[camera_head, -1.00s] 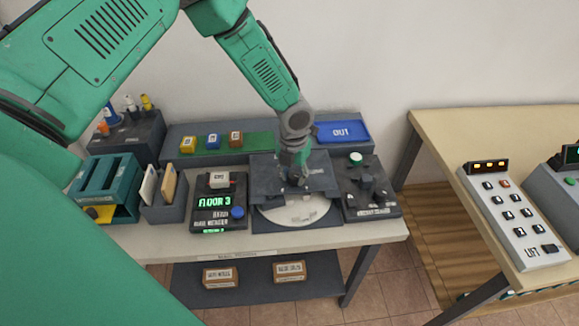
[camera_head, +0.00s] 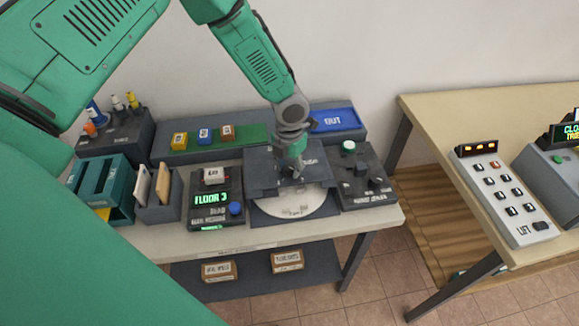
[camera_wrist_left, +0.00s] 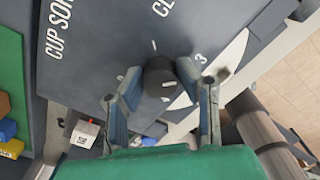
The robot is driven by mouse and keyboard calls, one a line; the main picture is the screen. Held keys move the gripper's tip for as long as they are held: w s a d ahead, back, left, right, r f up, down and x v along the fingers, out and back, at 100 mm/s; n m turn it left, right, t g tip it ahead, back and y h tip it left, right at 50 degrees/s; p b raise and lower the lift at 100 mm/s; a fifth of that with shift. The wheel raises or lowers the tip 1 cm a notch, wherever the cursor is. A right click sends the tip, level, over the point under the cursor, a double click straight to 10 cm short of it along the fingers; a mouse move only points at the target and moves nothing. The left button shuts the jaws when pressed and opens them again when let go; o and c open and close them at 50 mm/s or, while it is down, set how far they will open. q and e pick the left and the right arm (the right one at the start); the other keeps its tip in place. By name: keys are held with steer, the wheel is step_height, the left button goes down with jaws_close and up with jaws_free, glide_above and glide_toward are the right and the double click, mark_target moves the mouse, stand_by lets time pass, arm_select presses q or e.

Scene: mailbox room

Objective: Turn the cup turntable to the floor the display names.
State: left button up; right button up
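The display (camera_head: 211,198) reads "FLOOR 3" in green, with smaller, less legible text below. The cup turntable, a pale disc (camera_head: 290,207), shows under a dark cover plate (camera_head: 263,168). My left gripper (camera_head: 298,170) is over this plate. In the left wrist view, a black round knob (camera_wrist_left: 160,77) with a white mark sits between the left gripper's fingertips (camera_wrist_left: 160,70), which look closed on its sides. The mark points right. A "3" is printed to the knob's upper right; the right finger hides part of the dial. My right gripper is not in view.
A dark control box (camera_head: 362,180) with a green button stands right of the turntable. Left are a card holder (camera_head: 160,207) and a teal rack (camera_head: 122,195). Behind are colored blocks on a green strip (camera_head: 245,136) and a blue OUT tray (camera_head: 335,119). A lift panel (camera_head: 505,205) is on the right table.

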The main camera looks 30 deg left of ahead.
mark_target(289, 165)
arm_select(q)
steer(key=shift+o, duration=1.2)
steer(key=shift+w, duration=0.15)
steer(key=shift+a+r, duration=0.1)
steer(key=shift+r, duration=0.05)
step_height(289, 165, up, 11)
steer(key=shift+r, duration=0.2)
